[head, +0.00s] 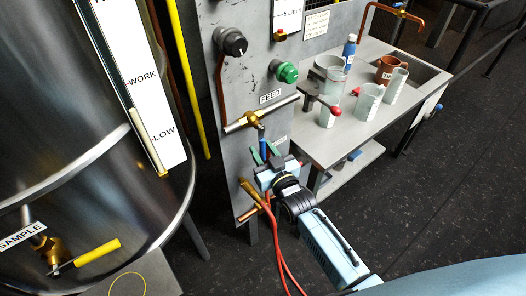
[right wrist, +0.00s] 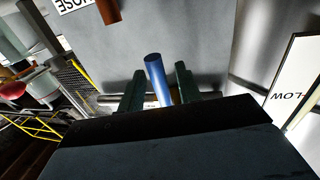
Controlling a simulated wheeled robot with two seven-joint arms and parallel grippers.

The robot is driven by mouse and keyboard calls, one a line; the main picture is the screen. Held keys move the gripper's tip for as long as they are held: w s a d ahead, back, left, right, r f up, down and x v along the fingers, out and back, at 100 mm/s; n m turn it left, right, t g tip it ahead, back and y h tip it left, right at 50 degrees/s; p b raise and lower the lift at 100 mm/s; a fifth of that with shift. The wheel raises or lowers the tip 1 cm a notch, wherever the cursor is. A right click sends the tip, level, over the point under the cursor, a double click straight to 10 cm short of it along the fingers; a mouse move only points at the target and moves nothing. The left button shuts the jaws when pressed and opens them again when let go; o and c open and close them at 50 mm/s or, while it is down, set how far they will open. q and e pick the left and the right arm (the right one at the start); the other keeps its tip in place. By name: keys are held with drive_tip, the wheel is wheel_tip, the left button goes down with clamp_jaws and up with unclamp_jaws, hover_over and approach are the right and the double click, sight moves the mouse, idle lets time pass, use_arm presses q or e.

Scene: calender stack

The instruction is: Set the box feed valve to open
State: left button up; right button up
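The box feed valve (head: 246,122) is a brass valve on a horizontal pipe of the grey panel, just below the FEED label (head: 271,97). Its blue lever (head: 262,139) runs downward from the valve body in the head view. My right gripper (head: 262,156) is at the lower end of this lever. In the right wrist view the blue lever (right wrist: 157,80) stands between the two dark green fingers of my right gripper (right wrist: 159,88), with a gap on each side. The fingers are open. My left gripper is not in view.
A black knob (head: 233,42) and a green knob (head: 287,72) sit on the panel above. A bench (head: 345,135) holds cups and a bottle. A steel tank (head: 70,130) stands left. Red hoses (head: 276,245) hang below.

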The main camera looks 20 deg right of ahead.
drive_tip(key=shift+w, duration=0.1)
drive_tip(key=shift+c, duration=0.2)
clamp_jaws()
drive_tip(key=w+d+r+n+y, duration=0.1)
drive_tip(key=d+r+n+y, duration=0.1)
drive_tip(key=n, duration=0.8)
drive_tip(key=w+d+r+n+t+y, duration=0.1)
drive_tip(key=d+r+n, duration=0.4)
drive_tip(key=n, duration=0.5)
drive_tip(key=shift+w+d+r+y+b, duration=0.2)
drive_tip(key=shift+w+r+y+b, duration=0.15)
drive_tip(key=shift+r+y, duration=0.2)
idle(0.3)
drive_tip(key=shift+o, duration=0.2)
unclamp_jaws()
